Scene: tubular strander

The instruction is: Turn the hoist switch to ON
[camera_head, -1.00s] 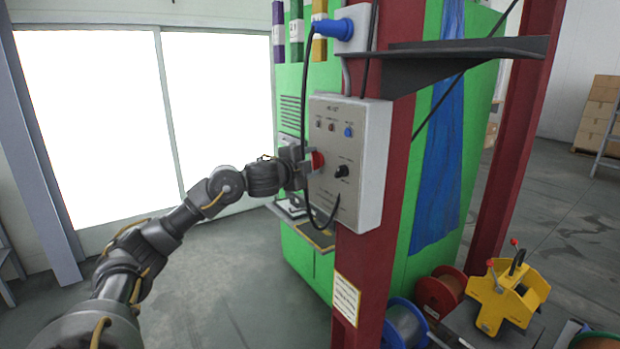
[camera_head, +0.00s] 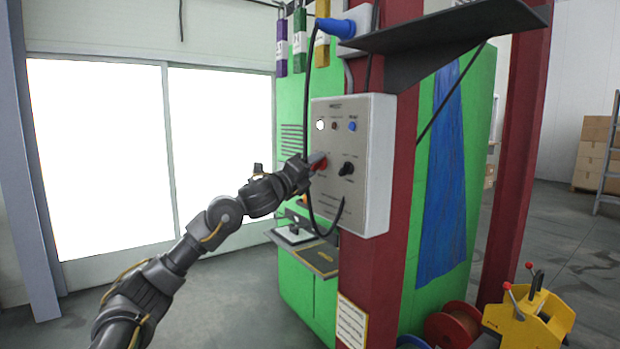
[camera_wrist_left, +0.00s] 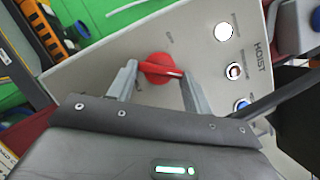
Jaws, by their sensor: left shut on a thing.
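The hoist switch is a red rotary knob (camera_head: 321,163) on the front of a light grey control box (camera_head: 378,165). In the left wrist view, the red knob (camera_wrist_left: 158,66) has a bar handle lying across the space between my fingers. My left gripper (camera_head: 309,165) is at the knob, partly covering it in the head view. In the left wrist view, my left gripper (camera_wrist_left: 162,80) is shut on the handle, one finger at each end. A white lamp (camera_head: 320,125) on the box is lit. My right gripper is not in view.
A black knob (camera_head: 346,168) and a blue button (camera_head: 352,126) are close by on the panel. A black cable (camera_head: 309,150) loops just beside my gripper. A dark shelf (camera_head: 440,35) juts out above. The box is on a red column (camera_head: 370,270).

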